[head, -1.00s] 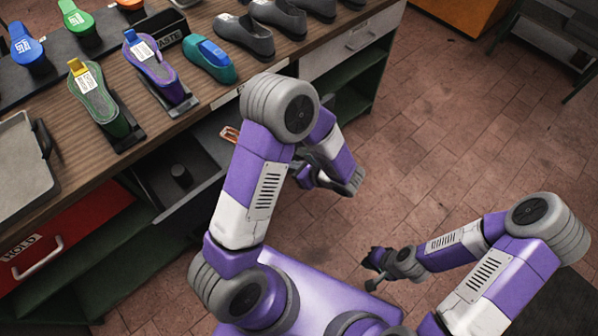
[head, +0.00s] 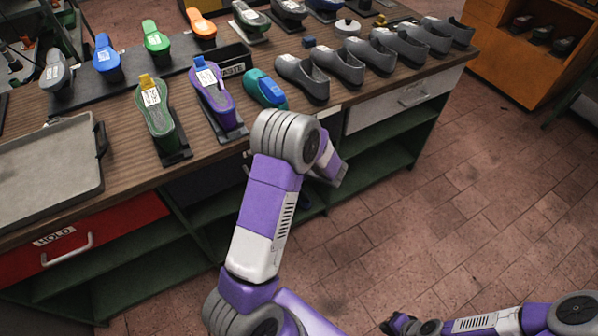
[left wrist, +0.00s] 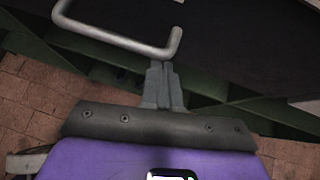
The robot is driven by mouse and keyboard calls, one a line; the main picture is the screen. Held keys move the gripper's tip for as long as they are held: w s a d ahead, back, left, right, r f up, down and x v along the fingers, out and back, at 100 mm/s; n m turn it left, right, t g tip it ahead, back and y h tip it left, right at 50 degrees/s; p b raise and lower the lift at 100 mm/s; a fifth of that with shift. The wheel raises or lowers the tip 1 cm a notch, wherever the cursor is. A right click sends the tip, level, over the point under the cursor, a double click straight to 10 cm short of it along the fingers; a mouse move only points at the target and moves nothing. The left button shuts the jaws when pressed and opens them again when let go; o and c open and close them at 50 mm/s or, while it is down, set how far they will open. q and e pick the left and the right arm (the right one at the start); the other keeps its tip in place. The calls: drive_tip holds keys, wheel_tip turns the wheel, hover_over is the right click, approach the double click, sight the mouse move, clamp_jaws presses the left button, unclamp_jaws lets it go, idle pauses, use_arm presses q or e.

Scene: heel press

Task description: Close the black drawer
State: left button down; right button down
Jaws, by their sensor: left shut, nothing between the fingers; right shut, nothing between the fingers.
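The black drawer (head: 205,185) sits under the bench top, between a red drawer and a white drawer. Its front looks about in line with the bench, but my left arm covers its right part in the head view. In the left wrist view, the drawer's dark front (left wrist: 235,40) and a grey bar handle (left wrist: 130,42) show close up. My left gripper (left wrist: 160,68) is shut and empty, its fingertips just by the handle; I cannot tell whether they touch. It is mostly hidden in the head view. My right gripper (head: 396,325) is shut and empty, low over the floor.
The red HOLD drawer (head: 80,240) is left and the white drawer (head: 400,103) is right. Shoe soles, grey shoes (head: 335,65) and a tray (head: 55,165) occupy the bench top. Open green shelves (head: 160,265) lie below. The floor to the right is clear.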

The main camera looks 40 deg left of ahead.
use_arm(q)
drive_tip(key=shift+a+r, duration=0.15)
drive_tip(key=shift+a, duration=0.15)
drive_tip(key=shift+a, duration=0.1)
